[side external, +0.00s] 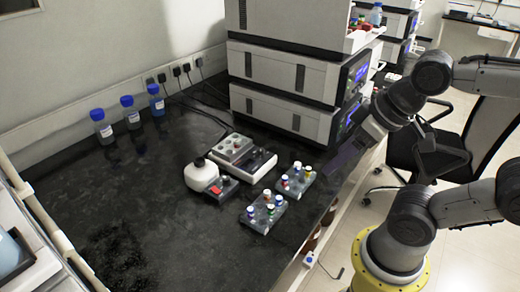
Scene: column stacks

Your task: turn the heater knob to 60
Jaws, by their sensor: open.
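The heater appears to be the low grey-and-white unit (242,158) on the black bench, with a block on top and a dark front strip. Its knob is too small to make out, so its setting cannot be read. My gripper (338,168) hangs over the right edge of the bench, to the right of the heater and apart from it. It is dark, open and seems empty; its fingertips are hard to make out against the dark bench.
A white rounded device (202,174) with a red switch stands left of the heater. Two racks of capped vials (264,213) (297,180) stand in front and right. Stacked instruments (290,85) rise behind. Blue-capped bottles (130,113) stand at the wall. The bench's left is clear.

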